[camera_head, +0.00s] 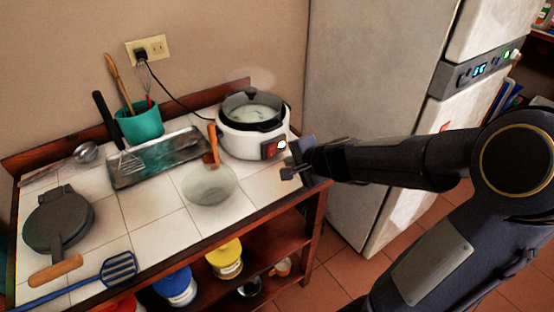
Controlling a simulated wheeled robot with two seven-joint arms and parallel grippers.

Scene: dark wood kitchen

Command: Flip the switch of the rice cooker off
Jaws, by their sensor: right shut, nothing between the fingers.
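The white rice cooker (236,143) stands at the back right of the tiled counter, with a dark lid (253,100) on top and a hint of steam above it. Its red switch (269,150) is on the front right side, with a bright white spot beside it. I cannot tell the switch's position. My right gripper (287,172) is shut and empty, just right of and slightly below the switch, close to the cooker. I cannot tell whether it touches. My left gripper is not in view.
A cord runs to the wall outlet (148,50). The fridge (365,80) stands right.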

